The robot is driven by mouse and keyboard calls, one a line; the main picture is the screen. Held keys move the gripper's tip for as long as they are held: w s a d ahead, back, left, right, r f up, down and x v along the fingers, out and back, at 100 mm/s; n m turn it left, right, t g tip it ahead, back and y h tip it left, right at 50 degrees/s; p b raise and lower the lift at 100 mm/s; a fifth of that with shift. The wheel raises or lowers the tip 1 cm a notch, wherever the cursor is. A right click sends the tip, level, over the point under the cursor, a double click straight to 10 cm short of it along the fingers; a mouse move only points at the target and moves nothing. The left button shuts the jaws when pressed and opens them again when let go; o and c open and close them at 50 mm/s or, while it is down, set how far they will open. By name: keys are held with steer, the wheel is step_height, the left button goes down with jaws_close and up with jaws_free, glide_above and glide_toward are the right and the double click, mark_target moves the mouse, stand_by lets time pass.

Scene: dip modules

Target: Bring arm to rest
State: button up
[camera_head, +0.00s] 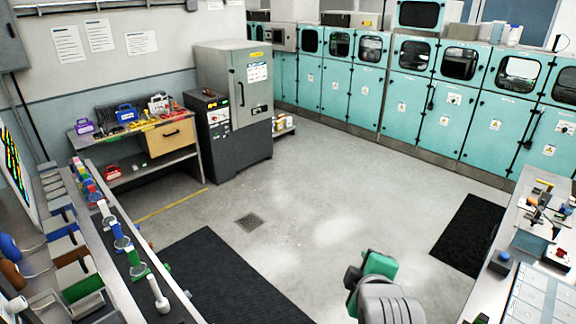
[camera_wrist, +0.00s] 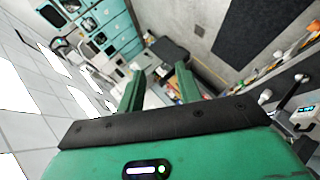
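My gripper (camera_wrist: 159,70) shows in the wrist view as two green fingers standing apart on a dark bar, with nothing between them. In the head view, a green part at the end of my grey arm (camera_head: 381,268) shows at the bottom centre, over the open floor. The fingers cannot be made out there. My gripper touches nothing that I can see.
A workbench with coloured parts (camera_head: 100,215) runs along the left and another bench (camera_head: 490,285) stands at the right. Teal cabinets (camera_head: 410,105) line the back, beside a grey machine (camera_head: 232,115). The concrete floor (camera_head: 325,200) between them is clear, with black mats (camera_head: 215,280).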

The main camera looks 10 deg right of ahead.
steer(key=a+r+m+t+p, duration=0.1)
steer(key=a+r+m+t, duration=0.25)
steer(key=a+r, duration=0.85)
steer(key=s+a+r+m+t+y, duration=0.1)
steer(key=s+a+r+m+t, duration=0.1)
steer(key=r, duration=0.6)
steer(key=s+a+r+m+t+y+p, duration=0.1)
steer(key=s+a+r+m+t, duration=0.1)
steer(key=s+a+r+t, duration=0.3)
steer(key=s+a+r+m+t+y+p, duration=0.1)
steer(key=s+a+r+m+t+y, duration=0.1)
steer(key=s+a+r, duration=0.4)
steer(key=s+r+m+t, duration=0.1)
steer(key=s+r, duration=0.3)
steer(key=r, duration=0.2)
steer(key=shift+r, duration=0.4)
